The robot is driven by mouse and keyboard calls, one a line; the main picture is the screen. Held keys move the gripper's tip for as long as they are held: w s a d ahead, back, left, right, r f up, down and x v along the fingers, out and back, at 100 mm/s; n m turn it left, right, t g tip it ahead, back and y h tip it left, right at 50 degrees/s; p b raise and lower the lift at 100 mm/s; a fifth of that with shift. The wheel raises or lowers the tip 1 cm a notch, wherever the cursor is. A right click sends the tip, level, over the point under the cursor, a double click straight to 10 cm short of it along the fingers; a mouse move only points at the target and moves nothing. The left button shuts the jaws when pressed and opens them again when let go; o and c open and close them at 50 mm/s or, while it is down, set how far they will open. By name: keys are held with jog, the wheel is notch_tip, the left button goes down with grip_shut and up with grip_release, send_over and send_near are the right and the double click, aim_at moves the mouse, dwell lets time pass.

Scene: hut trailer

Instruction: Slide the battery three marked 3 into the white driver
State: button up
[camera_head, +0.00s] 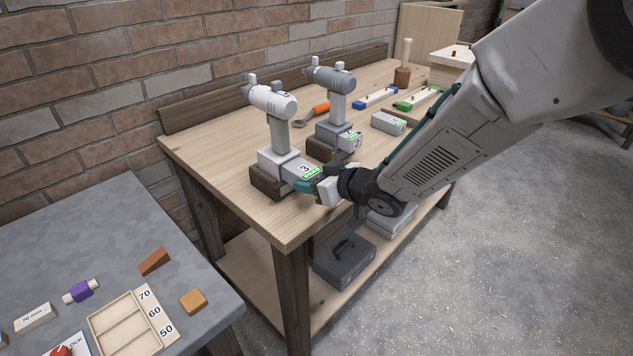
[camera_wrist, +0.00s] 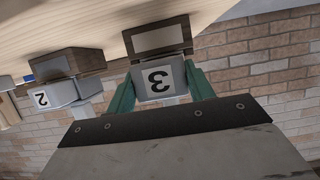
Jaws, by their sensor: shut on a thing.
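The white driver (camera_head: 272,103) stands upright near the left end of the wooden bench, its foot over a dark wood block (camera_head: 266,184). The grey battery marked 3 (camera_head: 301,172) is at the front of the driver's foot, in line with it. I cannot tell how deep it sits. My gripper (camera_head: 312,187) is shut on this battery from the front. In the wrist view the teal fingers hold the battery (camera_wrist: 157,80) by both sides, its 3 facing the camera upside down. The driver's upper part is hidden in the wrist view.
A grey driver (camera_head: 331,80) with a battery marked 2 (camera_head: 350,140) stands close behind. A grey table (camera_head: 110,225) is at the left; a brick wall is behind.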

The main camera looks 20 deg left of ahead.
jog(key=shift+w+a, duration=0.35)
jog(key=shift+a, duration=0.5)
jog(key=shift+w+a, duration=0.35)
jog(key=shift+a, duration=0.45)
jog(key=o, duration=1.2)
jog(key=shift+o, duration=0.2)
jog(key=shift+s+d, duration=0.4)
jog(key=shift+d, duration=0.55)
jog(key=shift+s+d, duration=0.35)
jog(key=shift+d, duration=0.55)
jog(key=shift+s+d, duration=0.4)
jog(key=shift+d, duration=0.55)
jog(key=v, duration=0.5)
jog(key=shift+d+r, duration=0.15)
jog(key=shift+r, duration=0.35)
